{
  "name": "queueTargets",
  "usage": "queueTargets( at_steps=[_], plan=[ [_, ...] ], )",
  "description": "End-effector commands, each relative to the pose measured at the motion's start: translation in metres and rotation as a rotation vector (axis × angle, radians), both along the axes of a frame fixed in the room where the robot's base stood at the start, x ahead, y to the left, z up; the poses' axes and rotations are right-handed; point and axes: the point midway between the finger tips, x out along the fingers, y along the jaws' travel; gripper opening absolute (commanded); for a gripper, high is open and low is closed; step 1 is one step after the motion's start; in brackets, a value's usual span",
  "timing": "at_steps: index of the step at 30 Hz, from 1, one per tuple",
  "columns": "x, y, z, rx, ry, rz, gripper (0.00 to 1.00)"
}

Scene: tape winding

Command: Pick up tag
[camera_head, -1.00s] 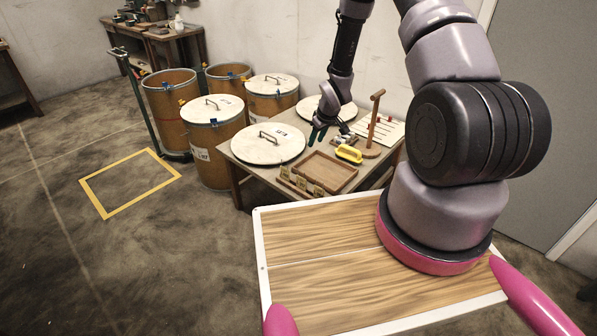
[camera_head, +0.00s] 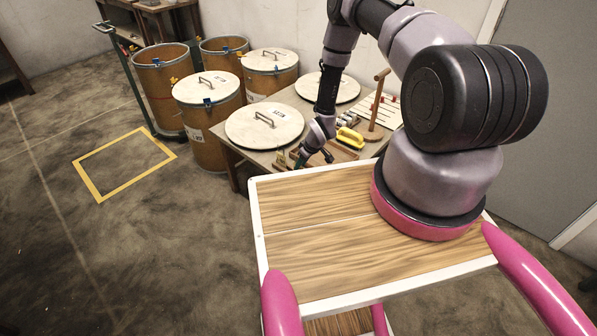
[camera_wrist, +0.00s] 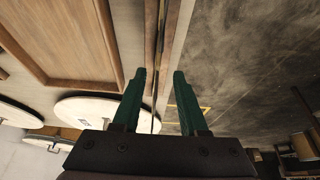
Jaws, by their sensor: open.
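A small yellowish tag (camera_head: 280,157) stands at the front edge of the work table, left of my gripper (camera_head: 300,162). Other tags that stood along this edge are hidden behind my gripper and wrist. My gripper is open and points down at the table's front edge. In the wrist view its two green fingers (camera_wrist: 158,75) are apart, on either side of a thin dark upright strip (camera_wrist: 155,112). The strip may be a tag seen edge-on; I cannot tell. No grip on it shows.
A wooden tray (camera_wrist: 72,40) lies beside the fingers. On the table are a yellow-handled tool (camera_head: 350,137), a wooden post stand (camera_head: 376,112) and round white lids (camera_head: 264,125). Drums (camera_head: 207,140) stand left of the table. Floor inside the yellow outline (camera_head: 124,165) is clear.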

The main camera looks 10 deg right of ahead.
Motion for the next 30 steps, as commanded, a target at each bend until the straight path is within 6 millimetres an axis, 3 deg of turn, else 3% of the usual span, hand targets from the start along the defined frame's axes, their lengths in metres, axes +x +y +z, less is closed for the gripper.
queueTargets(
  at_steps=[9,17,21,30],
  plan=[
    [0.017,0.007,-0.039,0.0,0.002,-0.001,0.42],
    [0.019,0.008,-0.04,0.0,0.0,-0.001,0.42],
    [0.018,0.008,-0.04,0.0,0.0,-0.001,0.0],
    [0.018,0.008,-0.04,0.0,0.001,-0.001,0.0]
  ],
)
